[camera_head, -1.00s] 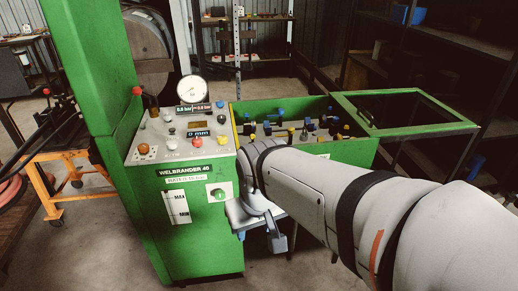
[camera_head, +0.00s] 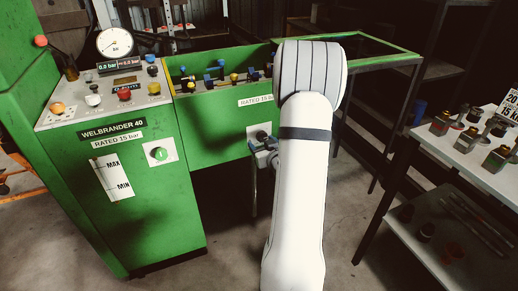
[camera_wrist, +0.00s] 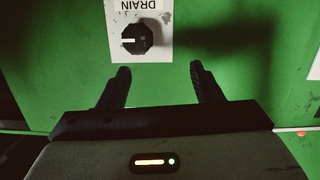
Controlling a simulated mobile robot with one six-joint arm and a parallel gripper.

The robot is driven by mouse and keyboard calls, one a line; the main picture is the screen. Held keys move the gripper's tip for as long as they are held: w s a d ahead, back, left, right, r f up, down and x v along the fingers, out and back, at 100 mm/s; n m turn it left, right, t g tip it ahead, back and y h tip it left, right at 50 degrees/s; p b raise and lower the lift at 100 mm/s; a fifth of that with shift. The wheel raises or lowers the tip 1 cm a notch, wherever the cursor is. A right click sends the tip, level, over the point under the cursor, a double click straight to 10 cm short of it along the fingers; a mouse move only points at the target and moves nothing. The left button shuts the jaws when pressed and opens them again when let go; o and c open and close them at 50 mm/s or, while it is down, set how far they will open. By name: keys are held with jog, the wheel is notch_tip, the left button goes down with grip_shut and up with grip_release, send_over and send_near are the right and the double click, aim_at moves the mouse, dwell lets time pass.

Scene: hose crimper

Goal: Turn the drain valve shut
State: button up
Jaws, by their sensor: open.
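The drain valve is a black round knob (camera_wrist: 136,40) on a white plate under an upside-down DRAIN label in the wrist view. Its white pointer line lies horizontal, toward the left. In the head view its pale plate (camera_head: 261,132) shows on the green panel, partly hidden by my arm. My gripper (camera_wrist: 160,72) is open and empty, with both dark fingers pointing at the panel. The knob appears beyond the fingertips and left of the middle between them, apart from them. In the head view my gripper (camera_head: 265,155) shows just below the plate, partly covered by my arm.
A shelf table (camera_head: 450,152) with several fittings stands right. Floor is clear between.

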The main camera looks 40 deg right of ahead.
aim_at(263, 139)
notch_tip(263, 139, down, 4)
jog(key=s+d+t+b, duration=0.1)
jog(key=s+d+t, duration=0.1)
jog(key=d, duration=0.1)
jog(key=x, duration=0.3)
jog(key=b+x, duration=0.1)
jog(key=x, duration=0.3)
jog(key=shift+w+r, duration=0.25)
jog(key=shift+w, duration=0.05)
jog(key=c, duration=1)
